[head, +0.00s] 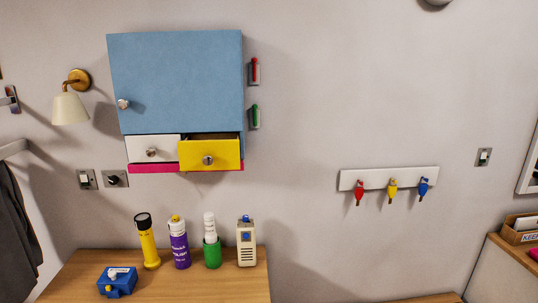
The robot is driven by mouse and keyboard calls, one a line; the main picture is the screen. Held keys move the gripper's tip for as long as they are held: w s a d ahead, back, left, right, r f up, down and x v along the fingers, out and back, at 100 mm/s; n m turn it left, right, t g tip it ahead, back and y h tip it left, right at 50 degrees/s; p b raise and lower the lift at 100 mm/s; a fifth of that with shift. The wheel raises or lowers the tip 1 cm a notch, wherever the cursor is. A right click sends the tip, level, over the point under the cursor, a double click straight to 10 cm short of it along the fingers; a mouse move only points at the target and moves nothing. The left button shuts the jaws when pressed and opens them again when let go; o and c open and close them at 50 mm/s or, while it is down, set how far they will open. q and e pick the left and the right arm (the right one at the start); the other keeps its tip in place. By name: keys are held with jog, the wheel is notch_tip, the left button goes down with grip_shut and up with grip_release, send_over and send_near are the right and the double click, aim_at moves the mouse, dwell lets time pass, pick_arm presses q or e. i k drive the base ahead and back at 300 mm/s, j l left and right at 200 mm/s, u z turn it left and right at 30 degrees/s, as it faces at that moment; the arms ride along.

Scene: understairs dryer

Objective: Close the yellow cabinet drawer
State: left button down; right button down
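The yellow drawer (225,155) is at the lower right of the blue wall cabinet (180,82) in the head view. It stands pulled out, with its dark open inside showing behind the front. Neither of my grippers is in view.
Below, a wooden top (75,270) holds a yellow torch (147,243), a purple can (180,248), a green container (212,253), a beige device (246,245) and a blue box (117,283). A wall lamp (70,105) is left of the cabinet. A key rack (385,178) hangs right.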

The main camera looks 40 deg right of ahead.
aim_at(206, 151)
jog(key=z, duration=0.7)
